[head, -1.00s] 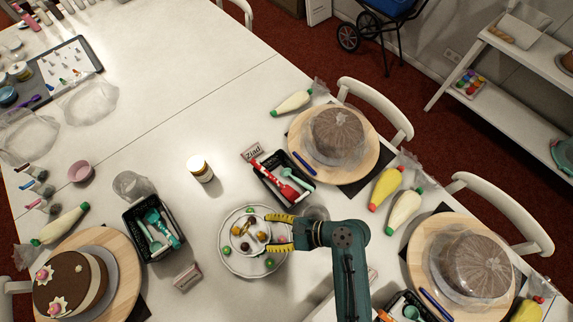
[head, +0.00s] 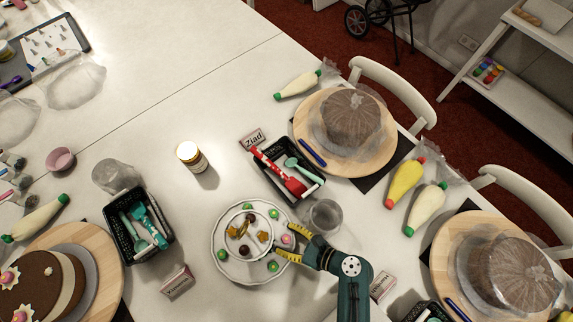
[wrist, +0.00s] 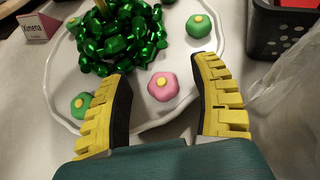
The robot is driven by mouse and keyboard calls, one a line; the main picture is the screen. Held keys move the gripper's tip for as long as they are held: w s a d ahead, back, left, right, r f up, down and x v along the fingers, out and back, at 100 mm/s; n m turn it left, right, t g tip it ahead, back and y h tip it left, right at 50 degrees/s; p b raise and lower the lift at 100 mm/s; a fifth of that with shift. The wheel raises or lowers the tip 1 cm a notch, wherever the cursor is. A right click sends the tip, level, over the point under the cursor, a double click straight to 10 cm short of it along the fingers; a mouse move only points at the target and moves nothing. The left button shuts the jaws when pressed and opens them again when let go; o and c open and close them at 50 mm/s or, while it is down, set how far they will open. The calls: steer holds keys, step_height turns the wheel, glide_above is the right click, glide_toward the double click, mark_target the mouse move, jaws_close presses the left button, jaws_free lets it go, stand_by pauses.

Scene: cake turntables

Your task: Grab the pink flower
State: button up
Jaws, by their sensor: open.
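The pink flower (head: 286,239) lies on the right side of a white scalloped plate (head: 231,269). In the wrist view the pink flower (wrist: 163,88), with a yellow centre, lies flat on the plate (wrist: 63,80). My gripper (head: 283,241) is open, its yellow fingers on either side of the flower. In the wrist view the flower sits between the fingertips (wrist: 163,68), with gaps on both sides, nearer the left finger. I cannot tell whether the fingertips touch the plate.
Green flowers (wrist: 199,26) lie around the plate. A shiny green beaded cluster (wrist: 120,40) stands just beyond the pink flower. A clear cup (head: 325,215) and a black tool basket (head: 285,180) stand near my gripper. A name card (head: 177,282) stands left of the plate.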

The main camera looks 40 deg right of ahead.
steer(key=shift+a+f, duration=0.2)
steer(key=shift+c, duration=0.2)
steer(key=shift+s, duration=0.1)
steer(key=c, duration=0.8)
